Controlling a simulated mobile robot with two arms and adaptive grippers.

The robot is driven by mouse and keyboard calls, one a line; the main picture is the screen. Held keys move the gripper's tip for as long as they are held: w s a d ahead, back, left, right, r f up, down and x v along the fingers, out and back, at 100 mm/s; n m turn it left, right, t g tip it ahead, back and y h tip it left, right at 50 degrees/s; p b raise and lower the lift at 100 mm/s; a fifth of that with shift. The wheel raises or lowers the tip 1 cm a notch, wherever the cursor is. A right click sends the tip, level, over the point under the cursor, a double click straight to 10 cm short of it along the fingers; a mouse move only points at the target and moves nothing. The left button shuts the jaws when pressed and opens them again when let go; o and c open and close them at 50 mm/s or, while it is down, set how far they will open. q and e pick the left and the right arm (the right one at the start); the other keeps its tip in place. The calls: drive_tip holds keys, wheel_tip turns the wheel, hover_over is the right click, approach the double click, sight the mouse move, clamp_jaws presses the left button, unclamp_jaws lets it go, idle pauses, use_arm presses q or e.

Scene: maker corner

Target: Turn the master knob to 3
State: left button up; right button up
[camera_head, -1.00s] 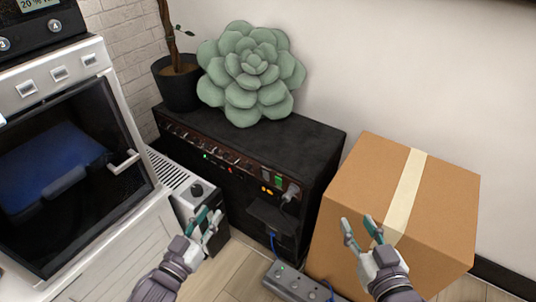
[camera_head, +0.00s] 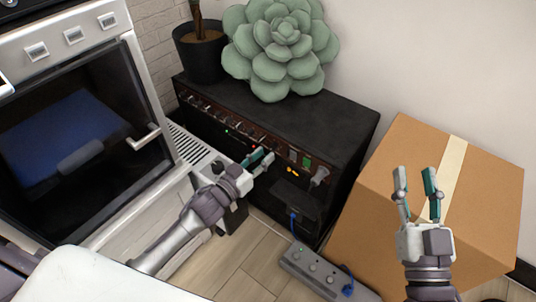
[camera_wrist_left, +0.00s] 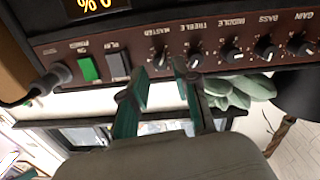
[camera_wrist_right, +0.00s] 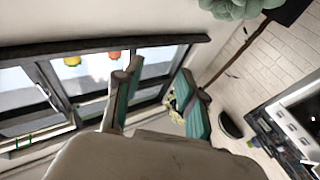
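The master knob (camera_wrist_left: 159,59) is a small black knob on the brown front panel of the black amplifier (camera_head: 340,125). In the left wrist view it is labelled MASTER, next to the treble knob (camera_wrist_left: 195,58). Its pointer setting is too small to read. My left gripper (camera_head: 262,158) is open at the amplifier's front. In the left wrist view its fingertips (camera_wrist_left: 157,70) lie on either side of the master knob; I cannot tell whether they touch it. My right gripper (camera_head: 416,175) is open and empty in front of the cardboard box (camera_head: 385,195).
A green succulent cushion (camera_head: 280,45) and a potted plant (camera_head: 200,50) stand on the amplifier. An oven (camera_head: 75,120) is at the left. A grey pedal board (camera_head: 320,272) with a blue cable lies on the wooden floor. A plug (camera_head: 319,176) sticks out of the panel.

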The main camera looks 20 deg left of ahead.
sight(274, 146)
use_arm(q)
drive_tip(key=shift+x, duration=1.4)
use_arm(e)
drive_tip(key=r+t, duration=0.1)
drive_tip(key=s+r+t+y, duration=0.1)
drive_tip(key=r, duration=0.1)
drive_tip(key=shift+s+a, duration=0.1)
use_arm(q)
clamp_jaws()
use_arm(e)
drive_tip(key=shift+f, duration=0.1)
